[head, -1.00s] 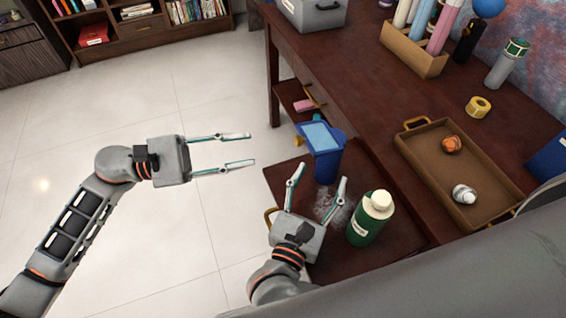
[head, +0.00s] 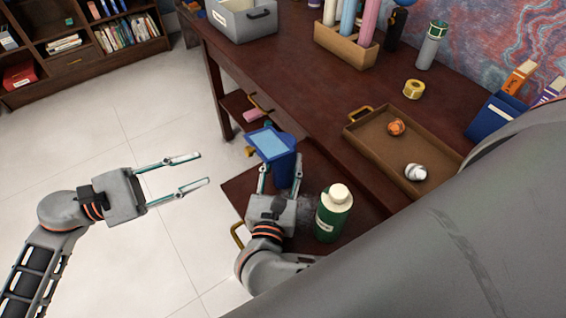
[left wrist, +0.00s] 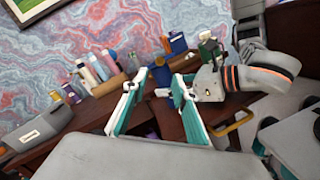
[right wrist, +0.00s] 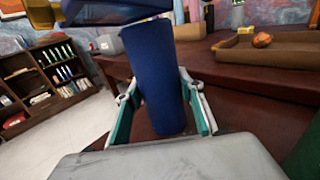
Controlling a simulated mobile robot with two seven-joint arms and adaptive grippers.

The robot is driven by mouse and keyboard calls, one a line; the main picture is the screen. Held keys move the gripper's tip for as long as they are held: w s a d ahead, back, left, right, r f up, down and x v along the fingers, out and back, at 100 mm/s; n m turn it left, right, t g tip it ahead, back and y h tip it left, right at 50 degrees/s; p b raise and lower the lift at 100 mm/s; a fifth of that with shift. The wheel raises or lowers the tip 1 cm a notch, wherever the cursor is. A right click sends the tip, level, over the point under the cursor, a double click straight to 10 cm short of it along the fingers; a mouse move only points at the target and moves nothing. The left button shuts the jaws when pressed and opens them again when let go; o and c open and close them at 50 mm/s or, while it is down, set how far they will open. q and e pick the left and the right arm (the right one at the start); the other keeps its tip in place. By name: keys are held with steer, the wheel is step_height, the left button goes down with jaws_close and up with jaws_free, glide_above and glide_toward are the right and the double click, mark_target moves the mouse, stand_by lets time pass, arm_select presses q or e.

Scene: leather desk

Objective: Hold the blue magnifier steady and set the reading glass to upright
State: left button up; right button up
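The blue magnifier has a dark blue upright body (head: 286,172) and a hinged reading glass (head: 270,144), a light blue panel in a blue frame. The panel lies tilted over the top of the body, with a yellow tab (head: 250,152) at its left side. In the right wrist view the body (right wrist: 156,75) stands between the fingers of my right gripper (right wrist: 158,90). These fingers look spread on either side of it; contact is unclear. My left gripper (head: 204,169) is open and empty, left of the magnifier and apart from it.
A green bottle (head: 333,213) with a white cap stands close right of my right gripper. A brown tray (head: 378,150) with two small items lies on the desk (head: 300,90). Open floor (head: 110,140) lies around my left arm.

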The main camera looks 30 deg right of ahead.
arm_select(q)
steer(key=c, duration=0.5)
steer(key=shift+s+d+f, duration=0.1)
steer(key=shift+s+f, duration=0.1)
steer(key=shift+f, duration=0.1)
jaws_close()
steer(key=n+t+h, duration=0.5)
steer(key=n+t, duration=0.6)
steer(key=n, duration=0.5)
glide_toward(265, 146)
steer(key=d, duration=0.1)
steer(key=shift+w+d+r, duration=0.15)
steer(key=shift+w+r, duration=0.2)
steer(key=shift+r, duration=0.25)
steer(key=shift+w+d+r, duration=0.15)
steer(key=shift+w+r, duration=0.15)
steer(key=shift+r, duration=0.3)
steer(key=shift+r+g, duration=0.1)
steer(key=shift+g, duration=0.3)
steer(key=shift+r+y, duration=0.2)
steer(key=shift+y, duration=0.2)
